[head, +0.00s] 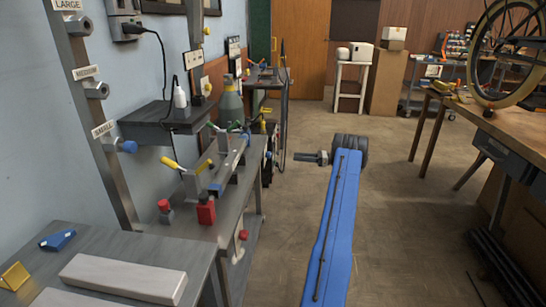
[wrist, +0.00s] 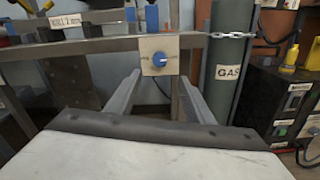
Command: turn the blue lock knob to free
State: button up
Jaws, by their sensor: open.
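The blue lock knob (wrist: 159,59) sits on a small beige plate with dark markings in the wrist view. The plate is fixed to a grey metal frame at the bench edge. The markings and the knob's pointer are too small to read. My gripper (wrist: 160,77) is open, its two grey fingers pointing at the plate, one to each side of the knob in the picture. Nothing is between them, and they appear short of the knob. In the head view my gripper (head: 302,157) is small and points left towards the bench; I cannot surely pick out the lock knob there.
A chained gas cylinder (wrist: 226,70) stands just right of the knob in the wrist view. A dark machine (wrist: 288,108) stands further right. In the head view a grey bench (head: 200,222) with clamps lies at the left. The floor (head: 405,230) right of my arm is clear.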

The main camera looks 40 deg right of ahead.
aim_at(268, 155)
jog(key=x, duration=1.4)
jog(key=shift+a, duration=0.2)
jog(key=shift+w, duration=0.15)
jog(key=c, duration=1)
